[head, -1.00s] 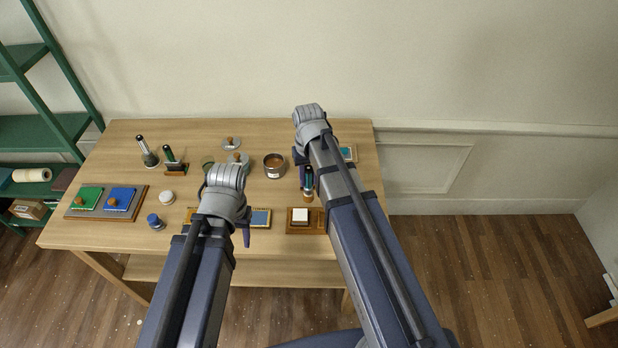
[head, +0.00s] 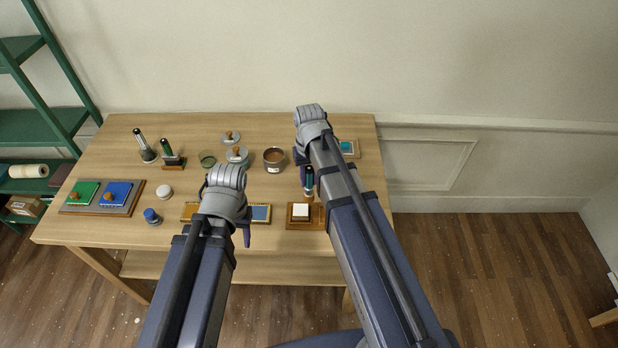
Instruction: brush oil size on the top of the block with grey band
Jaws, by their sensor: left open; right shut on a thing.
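My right gripper (head: 308,168) is mostly hidden behind its own arm. It is shut on a brush (head: 309,182) with a dark green handle, held bristles down close behind a white-topped block (head: 300,210) on a wooden base (head: 304,225). I cannot tell whether the bristles touch anything. No grey band can be made out on this block. An open tin (head: 274,158) of brown liquid stands to the brush's left. My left gripper (head: 246,236) is open over the table's front part, largely hidden by its wrist, beside a tray with a blue-grey piece (head: 261,213).
Two brushes (head: 147,150) (head: 170,155) stand at the back left. Green and blue blocks (head: 118,193) lie on a board at left. A white round pot (head: 164,192), a blue knob (head: 151,216) and knobbed lids (head: 230,139) are near. A teal-topped piece (head: 347,147) lies back right.

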